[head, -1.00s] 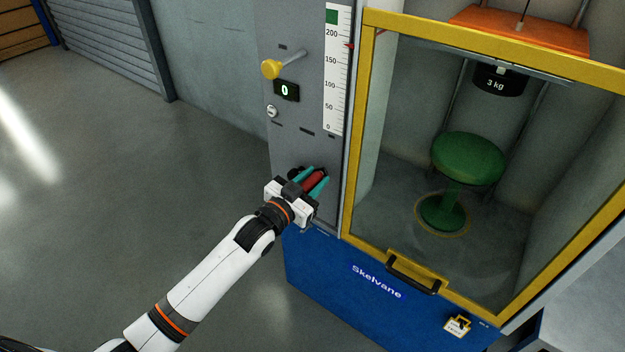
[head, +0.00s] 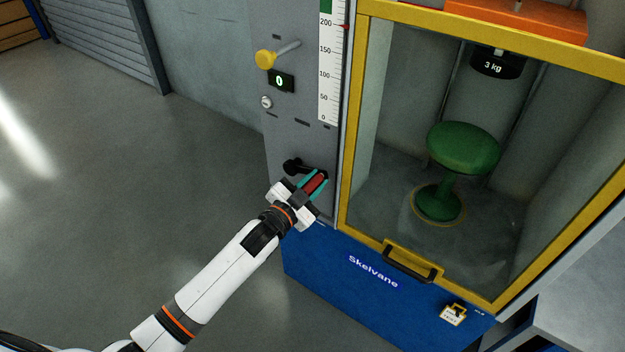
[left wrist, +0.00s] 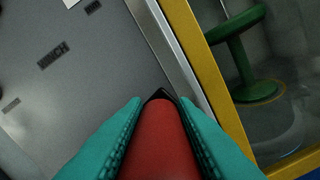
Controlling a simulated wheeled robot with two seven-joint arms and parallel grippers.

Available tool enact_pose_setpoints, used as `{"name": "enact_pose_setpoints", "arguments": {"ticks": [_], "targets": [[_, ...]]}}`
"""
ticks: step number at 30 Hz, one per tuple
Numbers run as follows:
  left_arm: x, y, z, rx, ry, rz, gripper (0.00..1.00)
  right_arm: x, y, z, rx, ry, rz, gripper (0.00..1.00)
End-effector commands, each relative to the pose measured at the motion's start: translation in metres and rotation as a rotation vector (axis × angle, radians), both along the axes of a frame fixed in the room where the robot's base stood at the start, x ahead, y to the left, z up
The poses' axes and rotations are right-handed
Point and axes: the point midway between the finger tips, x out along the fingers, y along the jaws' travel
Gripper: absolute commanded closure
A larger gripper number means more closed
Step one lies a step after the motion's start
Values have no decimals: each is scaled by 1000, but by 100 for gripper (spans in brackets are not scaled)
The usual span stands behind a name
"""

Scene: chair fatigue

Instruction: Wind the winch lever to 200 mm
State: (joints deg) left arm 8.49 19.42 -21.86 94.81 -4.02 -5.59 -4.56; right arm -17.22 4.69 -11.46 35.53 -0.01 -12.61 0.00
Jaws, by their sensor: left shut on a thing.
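The winch lever is a black crank (head: 293,166) low on the grey panel, with a red handle (head: 316,182). My left gripper (head: 314,184) is shut on the red handle, its teal fingers on either side. The left wrist view shows the handle (left wrist: 160,142) between the fingers; the crank hub is out of that view. The height scale (head: 328,75) runs up the panel's right edge. Its red pointer (head: 344,27) sits near the 200 mark, though the slant hides the exact reading. The 3 kg weight (head: 495,66) hangs above the green stool (head: 463,148). My right gripper is out of view.
A yellow-framed clear door (head: 350,130) stands right beside the lever. A yellow knob (head: 265,59) and a display reading 0 (head: 280,81) are higher on the panel. The blue base (head: 330,275) lies below. The floor (head: 130,200) to the left is clear.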

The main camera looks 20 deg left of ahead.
Motion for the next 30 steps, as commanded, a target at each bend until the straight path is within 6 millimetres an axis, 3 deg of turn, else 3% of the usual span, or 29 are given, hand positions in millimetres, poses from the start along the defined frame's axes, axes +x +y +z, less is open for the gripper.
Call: {"name": "enact_pose_setpoints", "arguments": {"ticks": [1,5,16,30], "targets": [[-2,-1,-8,1,17,-1,72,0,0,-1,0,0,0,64],[-2,-1,-6,0,14,-2,54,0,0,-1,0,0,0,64],[-8,2,-4,-1,9,0,54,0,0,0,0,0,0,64],[-93,32,-5,-1,11,-2,54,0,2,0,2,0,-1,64]]}}
